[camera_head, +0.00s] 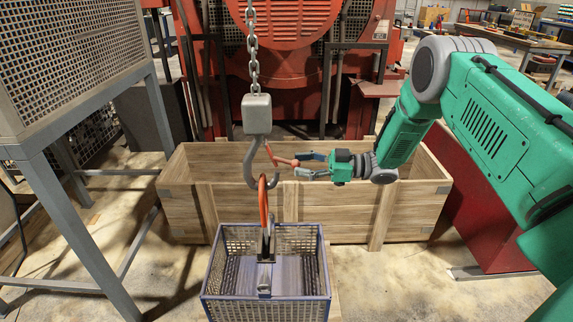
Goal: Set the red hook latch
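A grey hook (252,165) hangs from a chain. The red hook latch (271,154) angles out from the hook toward the right, with a reddish knob-like end (294,163). My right gripper (303,165) reaches in from the right, its two fingers apart. The latch's end lies at or just before the fingertips; I cannot tell whether they touch. An orange ring (263,205) on the basket (323,262) stands upright with its top at the hook's curve. Whether it hangs on the hook is hard to tell. My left gripper is not in view.
A long wooden crate (415,205) stands behind the hook and basket. A grey metal frame with mesh panels (60,190) stands at the left. Red machinery (290,90) fills the back. Floor is free left of the basket.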

